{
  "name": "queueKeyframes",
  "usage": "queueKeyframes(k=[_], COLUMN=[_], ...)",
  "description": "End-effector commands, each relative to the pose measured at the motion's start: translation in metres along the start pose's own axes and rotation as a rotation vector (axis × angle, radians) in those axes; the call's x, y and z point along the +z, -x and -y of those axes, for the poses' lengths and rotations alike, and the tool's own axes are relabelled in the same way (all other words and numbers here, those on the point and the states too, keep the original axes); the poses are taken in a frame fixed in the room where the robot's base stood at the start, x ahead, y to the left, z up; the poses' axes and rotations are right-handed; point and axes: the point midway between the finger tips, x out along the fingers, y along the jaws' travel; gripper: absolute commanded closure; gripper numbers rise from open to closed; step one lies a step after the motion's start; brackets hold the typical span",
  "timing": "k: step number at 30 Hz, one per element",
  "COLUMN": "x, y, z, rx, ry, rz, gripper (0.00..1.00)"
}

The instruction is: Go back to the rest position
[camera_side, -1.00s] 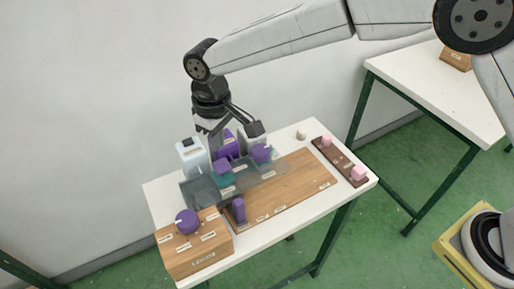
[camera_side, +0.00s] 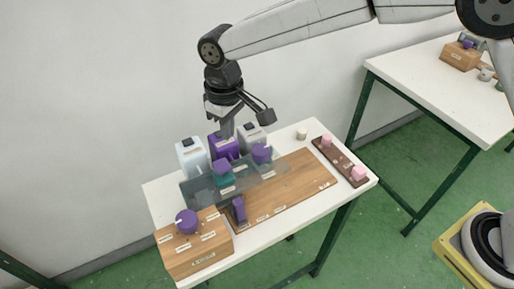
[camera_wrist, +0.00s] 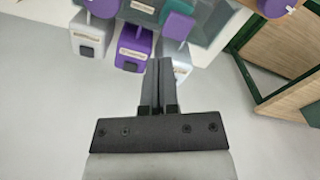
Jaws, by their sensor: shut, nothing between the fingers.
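A wooden box with a purple knob (camera_side: 197,256) stands front left. A grey tray (camera_side: 197,194) and a wooden board (camera_side: 290,192) fill the middle. A dark strip with pink blocks (camera_side: 342,158) lies at right. A second table (camera_side: 420,72) stands beyond. Open air surrounds my gripper.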

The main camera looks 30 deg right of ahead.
Motion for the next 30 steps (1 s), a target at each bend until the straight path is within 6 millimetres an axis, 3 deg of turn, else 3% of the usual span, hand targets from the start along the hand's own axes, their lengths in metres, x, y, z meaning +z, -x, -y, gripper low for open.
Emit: queueKeyframes(k=[8, 18, 30], x=[0.04, 0.117, 0.227], y=[-0.001, -0.009, -0.025], z=[-0.065, -0.134, -0.177], rx=[0.001, 0.012, 0.041], ry=[-0.104, -0.244, -0.406], rz=[-0.042, -0.106, -0.176], gripper=[1.0, 1.0, 1.0])
